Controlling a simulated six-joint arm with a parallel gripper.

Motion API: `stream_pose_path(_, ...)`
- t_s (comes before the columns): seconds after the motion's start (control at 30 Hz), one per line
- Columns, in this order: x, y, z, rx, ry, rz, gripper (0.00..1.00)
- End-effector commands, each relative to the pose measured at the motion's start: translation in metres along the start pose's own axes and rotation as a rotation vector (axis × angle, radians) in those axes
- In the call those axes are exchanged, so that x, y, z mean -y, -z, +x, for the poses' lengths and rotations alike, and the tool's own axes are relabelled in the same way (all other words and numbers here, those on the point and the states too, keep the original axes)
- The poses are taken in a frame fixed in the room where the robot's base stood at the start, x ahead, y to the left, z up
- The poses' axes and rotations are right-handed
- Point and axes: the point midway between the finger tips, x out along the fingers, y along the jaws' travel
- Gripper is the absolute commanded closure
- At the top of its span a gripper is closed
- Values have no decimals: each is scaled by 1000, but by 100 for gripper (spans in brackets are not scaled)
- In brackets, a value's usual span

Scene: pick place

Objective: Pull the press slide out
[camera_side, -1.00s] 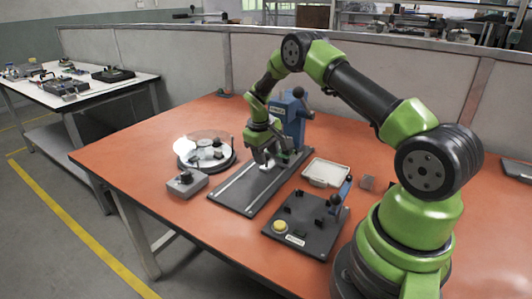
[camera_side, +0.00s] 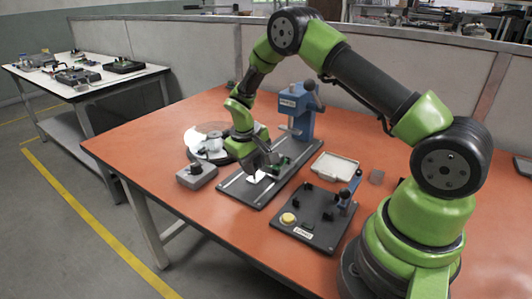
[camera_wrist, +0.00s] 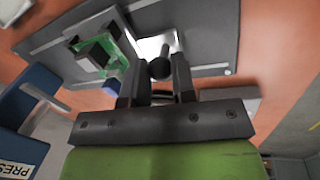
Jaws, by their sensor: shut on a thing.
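The blue press (camera_side: 298,108) stands at the back end of a dark base plate with light rails (camera_side: 237,187); part of it also shows in the wrist view (camera_wrist: 25,110). The slide sits on the rails in front of the press.
A round unit with a clear cover (camera_side: 203,138) and a grey box with a knob (camera_side: 196,174) lie left of the rails.

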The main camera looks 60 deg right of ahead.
Motion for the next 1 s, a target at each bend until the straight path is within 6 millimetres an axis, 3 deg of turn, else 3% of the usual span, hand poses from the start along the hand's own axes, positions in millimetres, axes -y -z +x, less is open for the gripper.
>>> stream_pose_path(0.1,23,-5,-5,0,0,-4,100)
stream_pose_path(0.3,48,-10,-10,0,0,-2,100)
stream_pose_path(0.87,61,-12,-13,1,3,2,100)
stream_pose_path(0.9,61,-12,-13,1,3,1,66)
stream_pose_path(1.0,60,-12,-12,0,2,1,50)
